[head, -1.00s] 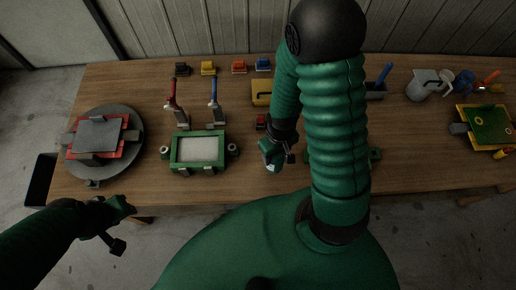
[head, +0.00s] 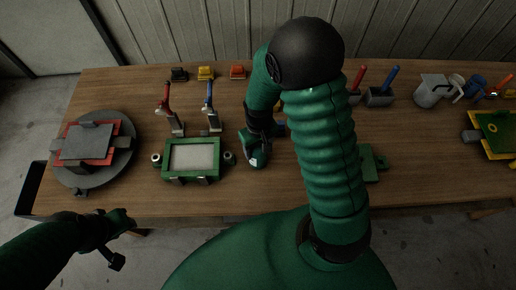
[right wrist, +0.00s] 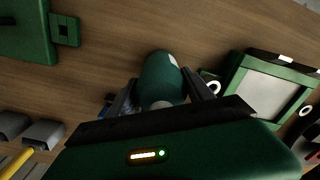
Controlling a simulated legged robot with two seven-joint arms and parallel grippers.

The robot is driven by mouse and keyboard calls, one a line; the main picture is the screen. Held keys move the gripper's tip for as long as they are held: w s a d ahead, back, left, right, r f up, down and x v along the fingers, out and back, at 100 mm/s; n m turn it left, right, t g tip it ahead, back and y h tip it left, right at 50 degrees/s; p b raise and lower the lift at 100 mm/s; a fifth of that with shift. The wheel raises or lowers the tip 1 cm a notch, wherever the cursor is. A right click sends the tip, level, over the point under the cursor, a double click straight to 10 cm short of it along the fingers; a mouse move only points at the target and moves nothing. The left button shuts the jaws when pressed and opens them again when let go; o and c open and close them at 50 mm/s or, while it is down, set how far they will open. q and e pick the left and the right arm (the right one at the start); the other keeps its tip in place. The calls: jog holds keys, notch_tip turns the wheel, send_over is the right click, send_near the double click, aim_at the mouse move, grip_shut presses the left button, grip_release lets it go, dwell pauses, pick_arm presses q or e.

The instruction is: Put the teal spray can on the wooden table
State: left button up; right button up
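The teal spray can (head: 255,160) is at the front middle of the wooden table (head: 285,190), right of the green frame with the pale panel. My right gripper (head: 258,140) is around it in the head view. In the right wrist view the can (right wrist: 163,78) lies between the two fingers of my right gripper (right wrist: 165,92), which look closed on its sides. I cannot tell whether the can touches the table. My left gripper (head: 128,220) is by the table's front left edge, away from the can; its fingers are too dark to read.
The green frame (head: 193,158) stands close left of the can, with red and blue-handled tools (head: 210,105) behind it. A round grey turntable (head: 93,175) is at the left. A green block (head: 373,163) is right of my arm. Bare wood lies along the front edge.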

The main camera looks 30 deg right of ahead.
jog(key=o, duration=0.3)
jog(key=shift+d, duration=0.1)
jog(key=shift+o, duration=0.2)
jog(key=shift+a+r, duration=0.15)
jog(key=shift+a, duration=0.35)
jog(key=shift+a+r, duration=0.1)
jog(key=shift+r, duration=0.25)
jog(key=r, duration=0.7)
jog(key=d+r, duration=0.1)
jog(key=r, duration=0.2)
jog(key=shift+r, duration=0.3)
jog(key=s+a+n+t, duration=0.1)
jog(key=s+a+t, duration=0.1)
jog(key=s+a, duration=0.2)
jog(key=shift+s+a+f+t, duration=0.25)
jog(key=shift+s+a+t, duration=0.1)
jog(key=shift+a, duration=0.2)
